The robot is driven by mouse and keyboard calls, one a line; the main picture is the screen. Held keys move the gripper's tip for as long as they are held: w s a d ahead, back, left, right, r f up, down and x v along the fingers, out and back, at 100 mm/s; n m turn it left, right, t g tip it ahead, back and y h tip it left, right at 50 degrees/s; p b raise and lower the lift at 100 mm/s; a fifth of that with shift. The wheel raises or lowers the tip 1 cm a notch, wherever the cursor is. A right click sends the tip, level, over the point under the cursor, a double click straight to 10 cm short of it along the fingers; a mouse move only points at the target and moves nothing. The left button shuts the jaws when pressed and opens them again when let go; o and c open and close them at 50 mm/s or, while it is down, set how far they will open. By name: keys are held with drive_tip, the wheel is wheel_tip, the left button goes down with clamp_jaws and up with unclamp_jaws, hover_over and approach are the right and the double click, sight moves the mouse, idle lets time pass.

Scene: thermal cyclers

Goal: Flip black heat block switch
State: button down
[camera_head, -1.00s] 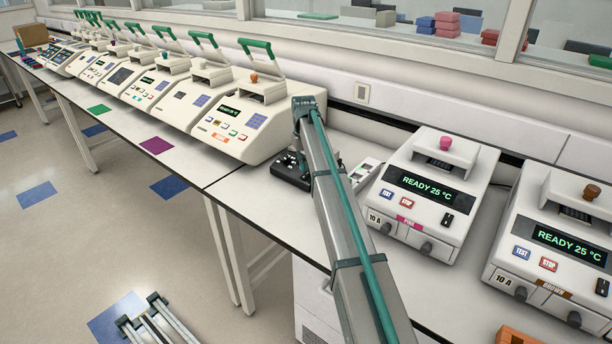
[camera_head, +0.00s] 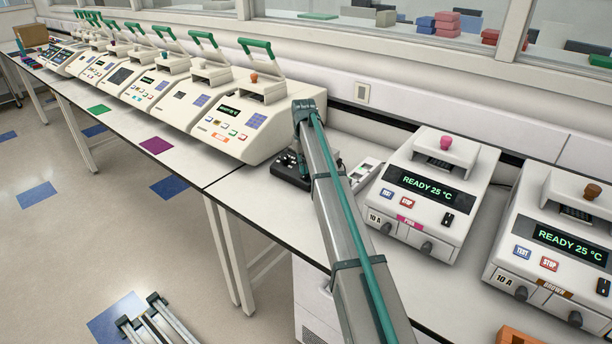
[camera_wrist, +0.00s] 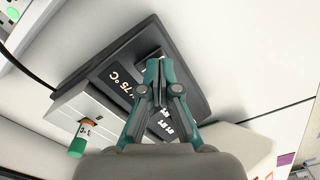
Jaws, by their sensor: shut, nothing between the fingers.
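The black heat block (camera_head: 290,169) sits on the bench, mostly hidden behind my arm in the head view. In the head view my gripper is hidden behind my arm.
A tube with a green cap (camera_wrist: 77,147) stands at a pale rack beside the block. White cyclers (camera_head: 432,190) reading "READY 25 °C" stand to the right. A row of cyclers with green-handled lids (camera_head: 240,120) stands to the left. Bare bench (camera_head: 225,190) lies left of the block.

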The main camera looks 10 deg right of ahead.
sight(304, 177)
drive_tip(key=shift+f, duration=0.9)
idle(0.4)
drive_tip(key=shift+r+p, duration=1.55)
drive_tip(key=shift+r, duration=1.95)
